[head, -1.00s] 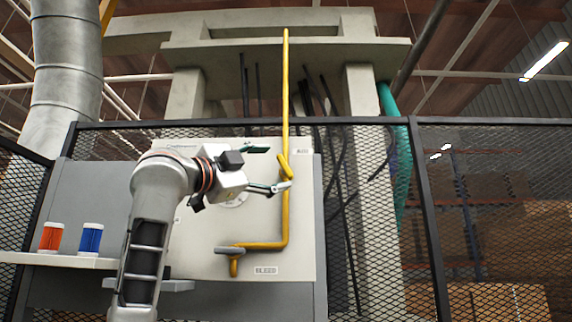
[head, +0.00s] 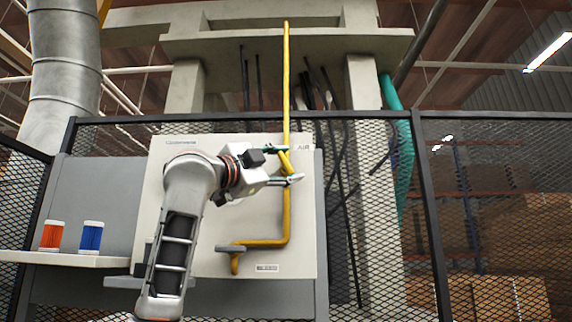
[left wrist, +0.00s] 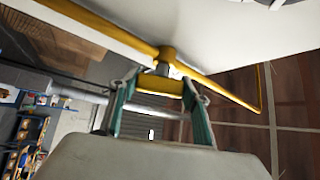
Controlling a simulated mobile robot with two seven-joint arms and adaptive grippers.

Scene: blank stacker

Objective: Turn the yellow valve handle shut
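The yellow valve handle (head: 286,161) sits on the upright yellow pipe (head: 286,90), slanted across it beside the AIR label. In the left wrist view the handle (left wrist: 160,88) shows as a short yellow bar in front of the valve body (left wrist: 166,58). My left gripper (head: 290,163) is open, with one green finger above the handle and the other below it. My right gripper is out of view.
A pale panel (head: 205,262) stands behind the pipe. A second, lower handle (head: 230,249) is by the BLEED label (head: 267,268). An orange canister (head: 52,236) and a blue canister (head: 90,236) stand on a shelf (head: 65,258) at left. Mesh fencing (head: 480,215) stands behind.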

